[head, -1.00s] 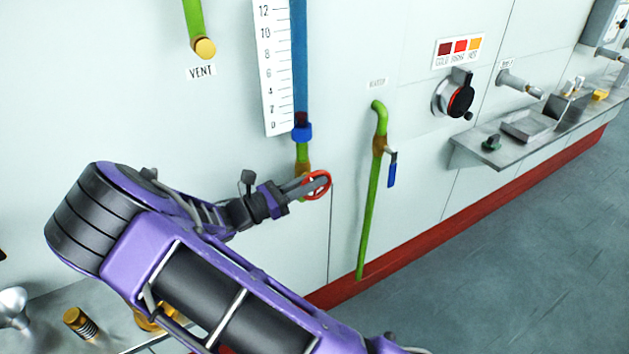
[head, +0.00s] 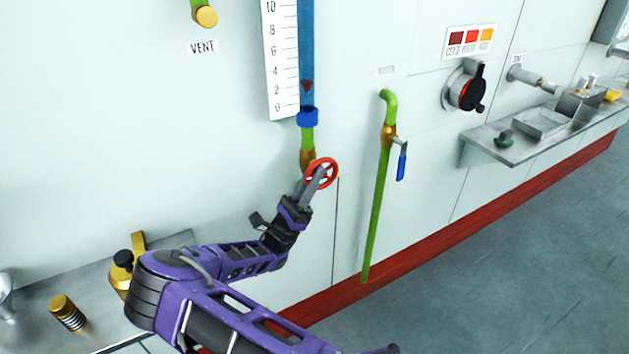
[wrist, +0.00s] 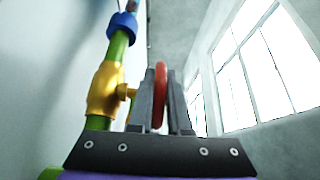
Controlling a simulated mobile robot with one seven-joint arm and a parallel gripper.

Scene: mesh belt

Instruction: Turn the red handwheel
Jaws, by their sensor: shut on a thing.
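The red handwheel (head: 331,171) stands on a brass valve at the foot of the green and blue sight-glass pipe on the white wall. My gripper (head: 318,176) reaches up to it from the lower left and is shut on its rim. In the wrist view the red rim (wrist: 159,98) shows nearly edge-on between the two grey fingers of my gripper (wrist: 160,100). The brass valve body (wrist: 105,90) is just left of the fingers, with its stem pointing to the wheel. Part of the wheel is hidden by the fingers.
A green pipe (head: 376,210) with a blue lever (head: 402,167) stands right of the wheel. A scale board (head: 280,62) is above left. A black rotary switch (head: 467,93) and a metal shelf (head: 500,148) are farther right.

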